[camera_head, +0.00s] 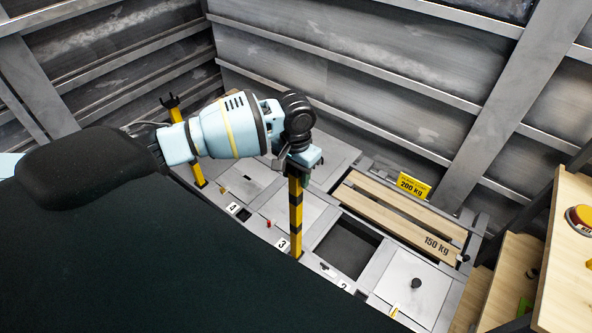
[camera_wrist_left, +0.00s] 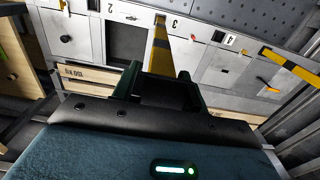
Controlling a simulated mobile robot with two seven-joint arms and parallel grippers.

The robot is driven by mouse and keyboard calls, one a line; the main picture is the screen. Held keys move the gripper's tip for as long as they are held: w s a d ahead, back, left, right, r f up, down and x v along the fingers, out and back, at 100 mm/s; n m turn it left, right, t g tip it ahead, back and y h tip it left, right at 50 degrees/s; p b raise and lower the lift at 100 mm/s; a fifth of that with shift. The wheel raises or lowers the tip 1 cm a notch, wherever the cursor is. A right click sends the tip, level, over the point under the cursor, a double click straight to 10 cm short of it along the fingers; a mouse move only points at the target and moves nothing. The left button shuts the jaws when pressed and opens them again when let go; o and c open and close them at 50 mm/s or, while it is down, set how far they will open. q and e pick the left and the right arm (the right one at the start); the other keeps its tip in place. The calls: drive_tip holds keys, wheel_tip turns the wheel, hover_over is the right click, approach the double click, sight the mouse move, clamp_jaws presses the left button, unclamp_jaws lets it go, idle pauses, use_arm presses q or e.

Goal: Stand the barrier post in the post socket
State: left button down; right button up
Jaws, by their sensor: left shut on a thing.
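The barrier post (camera_head: 296,215), banded yellow and black, stands about upright below my left gripper (camera_head: 300,165). The gripper is shut on its upper end. In the left wrist view the post (camera_wrist_left: 160,48) runs away from between the fingers of the gripper (camera_wrist_left: 158,82). In the head view its lower end comes down beside the label "3", at the edge of my dark body. I cannot tell whether that end is in a socket or only over the grey deck (camera_head: 320,213). No post socket can be made out for certain. My right gripper is out of view.
A second yellow-black post (camera_head: 198,172) with a forked top stands at the left. Right of the held post are an open dark bay (camera_head: 347,248) and wooden slats (camera_head: 400,215) marked 150 kg. A wooden cabinet (camera_head: 570,265) is far right. Ribbed metal walls close the back.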

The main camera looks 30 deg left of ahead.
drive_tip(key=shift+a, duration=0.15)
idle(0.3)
use_arm(q)
drive_tip(key=shift+f, duration=0.85)
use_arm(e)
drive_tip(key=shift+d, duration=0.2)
use_arm(q)
drive_tip(key=shift+f, duration=0.7)
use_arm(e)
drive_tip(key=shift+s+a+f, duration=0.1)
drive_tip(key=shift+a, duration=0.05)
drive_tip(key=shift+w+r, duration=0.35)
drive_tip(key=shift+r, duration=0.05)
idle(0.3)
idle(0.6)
use_arm(q)
drive_tip(key=shift+f, duration=0.45)
idle(0.4)
drive_tip(key=shift+f, duration=0.15)
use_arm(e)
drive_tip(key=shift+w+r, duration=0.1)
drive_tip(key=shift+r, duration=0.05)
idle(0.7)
